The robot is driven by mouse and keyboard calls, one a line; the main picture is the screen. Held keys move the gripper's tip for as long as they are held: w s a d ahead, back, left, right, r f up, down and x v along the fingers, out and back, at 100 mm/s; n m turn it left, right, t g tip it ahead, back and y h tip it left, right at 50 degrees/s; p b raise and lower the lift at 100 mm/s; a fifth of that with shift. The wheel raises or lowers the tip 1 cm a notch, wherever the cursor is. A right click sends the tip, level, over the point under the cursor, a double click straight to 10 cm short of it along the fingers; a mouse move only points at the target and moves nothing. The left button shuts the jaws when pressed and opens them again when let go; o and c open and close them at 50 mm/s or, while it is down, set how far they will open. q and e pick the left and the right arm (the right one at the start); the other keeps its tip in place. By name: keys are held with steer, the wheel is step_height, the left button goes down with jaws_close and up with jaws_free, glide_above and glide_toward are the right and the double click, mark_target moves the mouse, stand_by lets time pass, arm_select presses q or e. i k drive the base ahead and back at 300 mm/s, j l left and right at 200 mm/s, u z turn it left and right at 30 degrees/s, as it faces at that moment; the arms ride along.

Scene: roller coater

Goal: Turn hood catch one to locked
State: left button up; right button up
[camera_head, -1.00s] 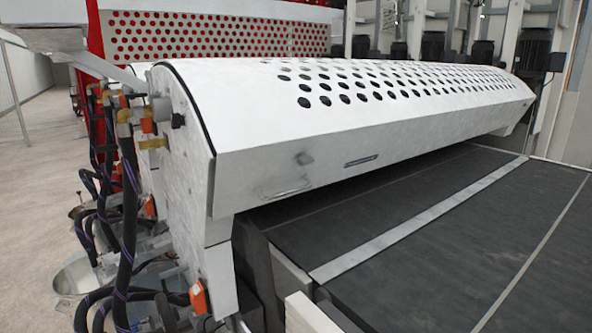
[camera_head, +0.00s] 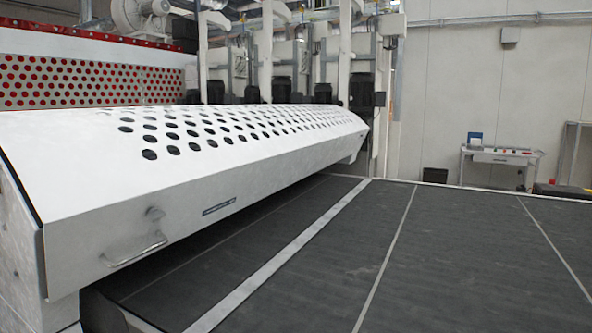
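The white perforated hood (camera_head: 190,175) of the roller coater fills the left half of the head view. On its front face, near the left end, is a small round grey knob-like fitting (camera_head: 154,213), which may be the hood catch. Its exact setting is too small to tell. Just below it is a metal bar handle (camera_head: 134,250). A dark narrow slot or label (camera_head: 219,207) sits to the right on the same face. Neither of my grippers shows in the view.
A dark conveyor bed (camera_head: 400,255) with light strips spreads in front of the hood to the right. Several dark motors (camera_head: 362,92) stand behind it. A small desk (camera_head: 500,157) stands by the far right wall.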

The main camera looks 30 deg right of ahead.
mark_target(154, 215)
steer(key=k+l+u, duration=0.1)
steer(key=k+u, duration=0.15)
steer(key=u, duration=0.2)
steer(key=k+u, duration=0.2)
steer(key=u, duration=0.3)
